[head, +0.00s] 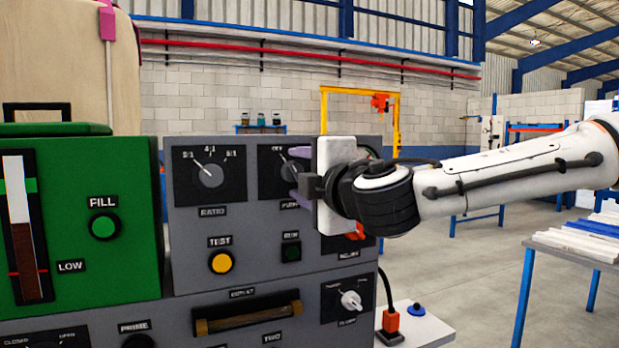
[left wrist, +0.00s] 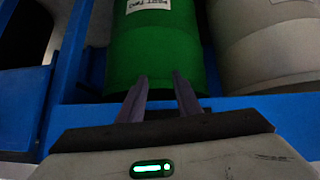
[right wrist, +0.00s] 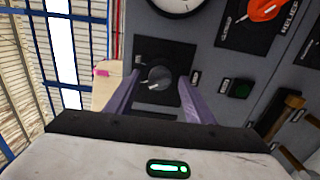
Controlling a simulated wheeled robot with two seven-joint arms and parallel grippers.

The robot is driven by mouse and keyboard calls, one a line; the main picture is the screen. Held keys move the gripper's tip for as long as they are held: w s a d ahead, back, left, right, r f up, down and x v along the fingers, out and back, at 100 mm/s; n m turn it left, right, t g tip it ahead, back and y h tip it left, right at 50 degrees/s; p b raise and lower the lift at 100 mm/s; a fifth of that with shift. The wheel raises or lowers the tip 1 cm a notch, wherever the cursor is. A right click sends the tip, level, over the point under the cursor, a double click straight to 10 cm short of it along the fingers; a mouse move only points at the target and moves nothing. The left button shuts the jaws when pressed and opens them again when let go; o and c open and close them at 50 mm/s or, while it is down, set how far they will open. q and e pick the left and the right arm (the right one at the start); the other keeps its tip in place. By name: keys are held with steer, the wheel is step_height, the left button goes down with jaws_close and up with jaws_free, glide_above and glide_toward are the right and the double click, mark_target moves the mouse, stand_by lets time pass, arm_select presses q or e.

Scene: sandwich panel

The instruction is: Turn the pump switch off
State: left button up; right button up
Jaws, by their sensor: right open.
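The pump switch (head: 297,166) is a dark rotary knob on a black plate marked OFF at its upper left, on the grey panel. My right gripper (head: 291,176) is in front of it and hides much of its plate and label. In the right wrist view the pump knob (right wrist: 158,77) shows ahead, between the two open purple fingers (right wrist: 160,80). I cannot tell whether the fingers touch it or which setting it points to. My left gripper (left wrist: 160,77) is open and empty, facing a green drum (left wrist: 155,50), away from the panel.
The ratio knob (head: 208,175) is left of the pump switch. The yellow test button (head: 221,262) and dark run button (head: 291,251) are below. A green fill unit (head: 130,250) stands at the left.

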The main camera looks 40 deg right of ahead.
steer(key=v, duration=0.9)
steer(key=shift+s+b, duration=0.3)
steer(key=shift+b, duration=0.05)
